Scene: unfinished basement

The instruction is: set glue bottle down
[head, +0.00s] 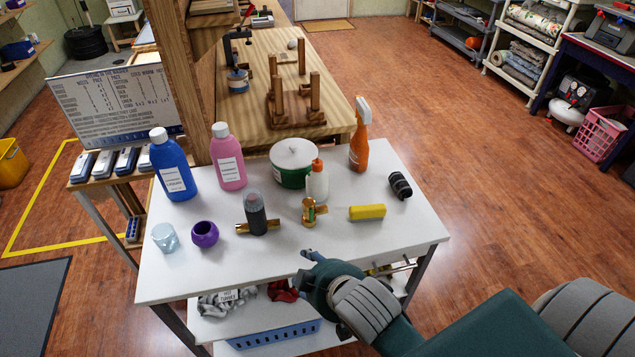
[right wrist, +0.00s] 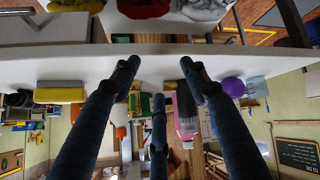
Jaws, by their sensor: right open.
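The glue bottle (head: 317,186), white with an orange cap, stands upright on the white table (head: 400,232). It is just in front of the green tub (head: 291,178) and behind a brass fitting (head: 308,212). My right gripper (head: 309,266) is at the table's front edge, nearer to me than the bottle and apart from it. In the right wrist view its fingers (right wrist: 162,85) are spread with nothing held between them. That view is upside down, and I cannot make out the glue bottle clearly there. My left gripper is not in view.
Around the bottle stand a dark bottle (head: 255,214), yellow block (head: 367,212), black cylinder (head: 400,186), orange spray bottle (head: 360,138), pink bottle (head: 228,160), blue bottle (head: 172,168), purple pot (head: 205,234) and clear glass (head: 165,238). The table's front right is clear.

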